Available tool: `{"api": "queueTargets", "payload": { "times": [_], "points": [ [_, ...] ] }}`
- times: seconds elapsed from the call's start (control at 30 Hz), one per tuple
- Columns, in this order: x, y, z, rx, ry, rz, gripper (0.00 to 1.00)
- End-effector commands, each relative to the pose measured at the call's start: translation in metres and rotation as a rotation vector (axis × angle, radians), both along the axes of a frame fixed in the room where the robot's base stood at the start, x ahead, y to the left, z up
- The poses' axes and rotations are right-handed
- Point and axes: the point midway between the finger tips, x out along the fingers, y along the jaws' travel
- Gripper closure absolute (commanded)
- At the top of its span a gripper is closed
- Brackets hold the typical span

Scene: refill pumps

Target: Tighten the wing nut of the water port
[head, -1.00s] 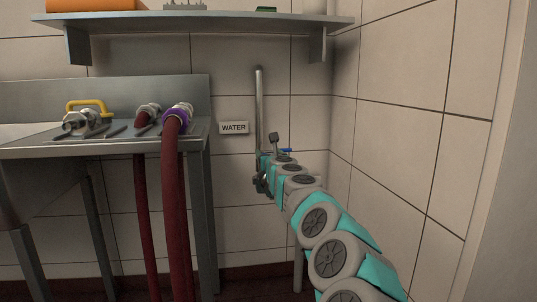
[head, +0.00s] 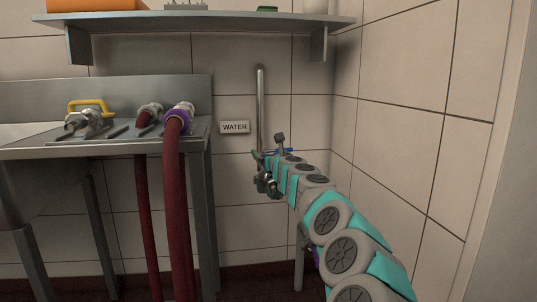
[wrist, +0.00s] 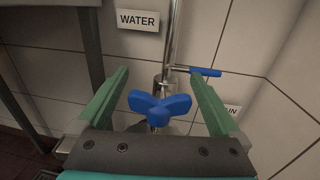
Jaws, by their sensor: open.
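A blue wing nut (wrist: 160,107) with several rounded lobes shows in the wrist view, on the water port below the vertical pipe (wrist: 172,40). My gripper (wrist: 158,74) is open, with one green finger to the left of the wing nut and one to the right. There is a gap on both sides, and neither finger appears to touch it. In the head view my gripper (head: 262,172) is at the lower end of the pipe (head: 260,105), and the wing nut cannot be made out there. The port's body behind the nut is mostly hidden.
A blue lever (wrist: 206,72) sticks out right of the pipe, close to the right finger. A WATER sign (head: 234,127) is on the wall. Left stands a metal bench (head: 100,149) with dark red hoses (head: 175,200). A shelf (head: 200,20) runs above, and a tiled wall closes the right.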

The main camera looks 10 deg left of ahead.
Motion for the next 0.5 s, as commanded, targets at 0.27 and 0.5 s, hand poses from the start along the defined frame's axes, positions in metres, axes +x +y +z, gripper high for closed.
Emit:
{"api": "queueTargets", "payload": {
  "times": [0.27,0.5],
  "points": [
    [-0.003,-0.001,0.0,0.001,-0.001,0.0,0.0],
    [-0.017,-0.007,0.001,0.005,-0.002,0.002,0.0]
  ]
}}
